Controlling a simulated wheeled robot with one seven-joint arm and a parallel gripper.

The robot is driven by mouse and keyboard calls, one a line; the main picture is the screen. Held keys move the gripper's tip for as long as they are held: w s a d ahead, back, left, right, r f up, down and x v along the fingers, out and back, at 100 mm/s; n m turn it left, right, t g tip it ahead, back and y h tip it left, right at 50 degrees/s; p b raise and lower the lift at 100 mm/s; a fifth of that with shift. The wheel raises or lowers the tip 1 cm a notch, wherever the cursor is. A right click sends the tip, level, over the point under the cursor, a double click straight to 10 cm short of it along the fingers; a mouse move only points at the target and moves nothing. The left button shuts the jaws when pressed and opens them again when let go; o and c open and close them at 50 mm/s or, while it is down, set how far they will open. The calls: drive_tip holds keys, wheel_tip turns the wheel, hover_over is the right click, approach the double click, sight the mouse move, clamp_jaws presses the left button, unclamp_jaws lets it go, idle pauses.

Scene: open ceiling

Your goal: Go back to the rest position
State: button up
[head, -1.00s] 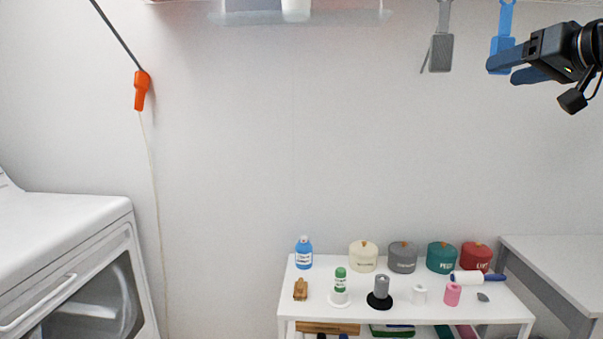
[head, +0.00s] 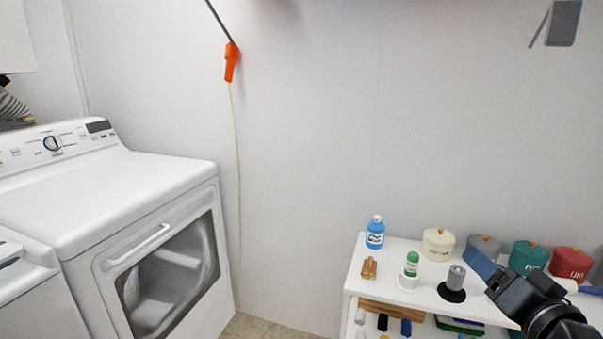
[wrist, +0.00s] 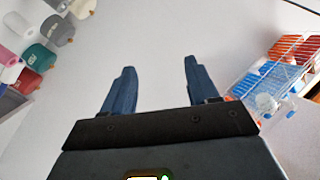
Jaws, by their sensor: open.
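My gripper (head: 488,272) is at the lower right of the head view, in front of the right part of the white shelf (head: 402,287). Its two blue fingers show apart in the wrist view (wrist: 157,85), with nothing between them. In the head view the gripper covers part of the items on the shelf top. In the wrist view the fingers stand against a plain pale surface.
A white dryer (head: 150,215) stands at the left. On the shelf are a blue bottle (head: 375,233), several lidded canisters (head: 438,244) and small rolls. An orange handle (head: 231,62) hangs on the wall. The wrist view shows a wire rack (wrist: 280,75) at right.

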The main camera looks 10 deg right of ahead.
drive_tip(key=s+a+f+n+g, duration=0.1)
drive_tip(key=s+a+f, duration=0.4)
drive_tip(key=s+a, duration=0.15)
drive_tip(key=s+a+f+n, duration=0.1)
drive_tip(key=s+a+f, duration=0.45)
drive_tip(key=s, duration=0.25)
drive_tip(key=s+a+n+y, duration=0.1)
drive_tip(key=s+a+n, duration=0.1)
drive_tip(key=s, duration=0.8)
drive_tip(key=s+a+r+n+y, duration=0.1)
drive_tip(key=s+n, duration=0.4)
drive_tip(key=s, duration=0.5)
drive_tip(key=shift+s+a+g+y, duration=0.4)
drive_tip(key=shift+a+y, duration=0.2)
drive_tip(key=shift+a, duration=0.35)
